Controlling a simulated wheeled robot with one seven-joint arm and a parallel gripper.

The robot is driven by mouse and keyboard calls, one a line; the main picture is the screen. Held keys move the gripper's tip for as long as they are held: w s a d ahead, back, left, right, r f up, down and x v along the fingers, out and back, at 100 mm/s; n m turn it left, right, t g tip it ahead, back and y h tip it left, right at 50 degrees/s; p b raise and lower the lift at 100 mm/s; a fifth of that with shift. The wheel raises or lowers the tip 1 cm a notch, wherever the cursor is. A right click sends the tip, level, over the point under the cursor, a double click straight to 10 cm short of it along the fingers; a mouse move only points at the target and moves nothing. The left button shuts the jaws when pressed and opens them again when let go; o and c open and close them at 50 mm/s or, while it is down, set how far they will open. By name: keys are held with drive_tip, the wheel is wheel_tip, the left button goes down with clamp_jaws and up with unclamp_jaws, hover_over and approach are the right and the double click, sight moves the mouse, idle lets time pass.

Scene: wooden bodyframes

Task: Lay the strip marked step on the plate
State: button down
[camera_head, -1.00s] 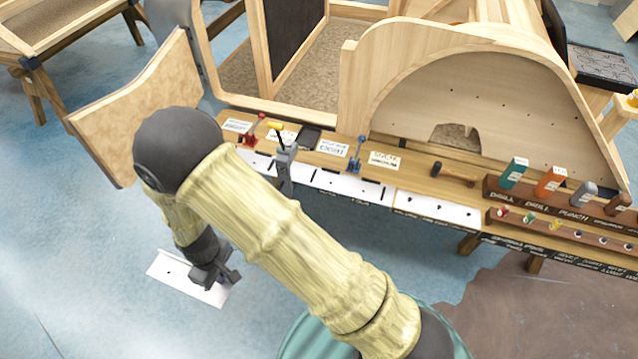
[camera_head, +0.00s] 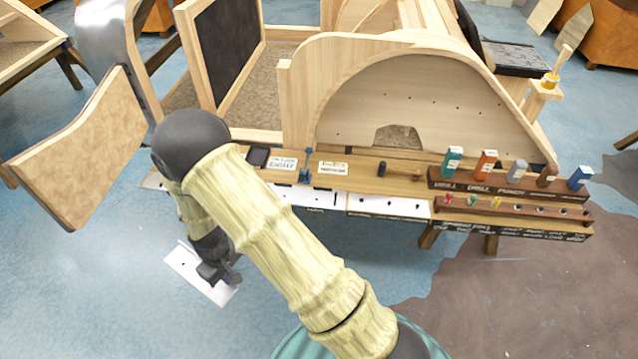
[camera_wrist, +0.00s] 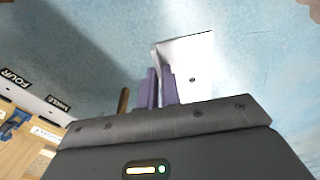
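A white strip (camera_head: 188,268) with small dark holes hangs above the floor at lower left of the head view. It also shows in the wrist view (camera_wrist: 190,62). My gripper (camera_head: 221,279) is at its right part. In the wrist view the purple fingers (camera_wrist: 160,78) are closed on an upright lip of the strip. No "step" mark can be read on it. White plates with holes (camera_head: 385,205) run along the bench's front edge, apart from the strip. My arm hides part of that row. I cannot tell which plate the task means.
The wooden bench (camera_head: 405,175) carries label cards, a blue clamp (camera_head: 306,167), a hammer (camera_head: 392,172) and a tool rack (camera_head: 500,185). A tan panel (camera_head: 85,165) sticks out at left. Blue floor lies open in front, with a brown patch (camera_head: 500,300) at right.

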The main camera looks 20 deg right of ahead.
drive_tip(key=w+d+m, duration=0.2)
drive_tip(key=d+m, duration=0.1)
drive_tip(key=d, duration=0.7)
drive_tip(key=w+d+f+m, duration=0.1)
drive_tip(key=w+d+m, duration=0.2)
drive_tip(key=d, duration=0.7)
drive_tip(key=shift+d+f+m, duration=0.2)
drive_tip(key=shift+f+m, duration=0.1)
drive_tip(key=shift+w, duration=0.1)
